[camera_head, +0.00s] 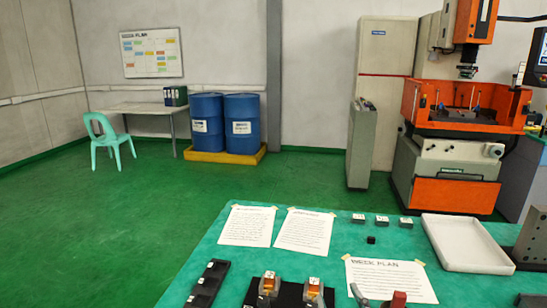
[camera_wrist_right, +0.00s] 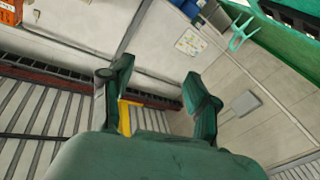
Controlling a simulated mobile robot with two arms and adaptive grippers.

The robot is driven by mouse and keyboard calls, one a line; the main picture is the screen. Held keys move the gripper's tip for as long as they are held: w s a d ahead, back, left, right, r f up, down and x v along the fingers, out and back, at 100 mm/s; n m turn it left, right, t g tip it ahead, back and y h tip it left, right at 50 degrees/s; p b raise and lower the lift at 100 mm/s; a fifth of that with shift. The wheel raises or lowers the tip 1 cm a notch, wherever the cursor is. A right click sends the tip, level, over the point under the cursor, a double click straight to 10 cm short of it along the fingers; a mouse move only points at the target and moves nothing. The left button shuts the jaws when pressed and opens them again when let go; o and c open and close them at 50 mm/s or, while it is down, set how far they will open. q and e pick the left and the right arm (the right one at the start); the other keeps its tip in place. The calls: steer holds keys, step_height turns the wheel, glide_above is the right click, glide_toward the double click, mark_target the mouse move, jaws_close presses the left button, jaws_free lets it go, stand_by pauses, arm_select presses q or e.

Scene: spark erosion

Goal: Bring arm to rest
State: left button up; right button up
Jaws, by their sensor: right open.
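My right gripper (camera_wrist_right: 158,76) shows in the right wrist view. Its two dark green fingers stand well apart, with nothing between them. Behind them are the room's walls, a striped surface and a strip of yellow, so the gripper points away from the worktable. I cannot clearly make out this gripper in the head view. My left gripper is in neither view.
The green worktable (camera_head: 220,240) holds papers, small blocks, a white tray (camera_head: 465,243), a black rack (camera_head: 208,283) and orange-and-metal pieces (camera_head: 268,284) at the front edge. An orange machine (camera_head: 455,190) stands behind right. Blue barrels (camera_head: 206,125) stand at the back; the left floor is clear.

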steer(key=s+d+f+m+g+h, duration=0.1)
steer(key=s+d+f+m+g, duration=0.15)
steer(key=s+f+g, duration=0.35)
steer(key=s+d+f+m+g+h, duration=0.15)
steer(key=s+d+f, duration=0.25)
steer(key=f, duration=0.5)
steer(key=s+d+f+n+g, duration=0.1)
steer(key=s+f+g, duration=0.3)
steer(key=s, duration=0.3)
steer(key=s+f+g, duration=0.4)
steer(key=s, duration=0.4)
step_height(320, 180, down, 26)
steer(key=s, duration=0.2)
steer(key=s+d+f+g, duration=0.2)
steer(key=s+d+f, duration=0.1)
steer(key=s+f, duration=1.2)
steer(key=shift+s+f, duration=0.15)
steer(key=shift+s, duration=0.15)
steer(key=shift+d, duration=0.1)
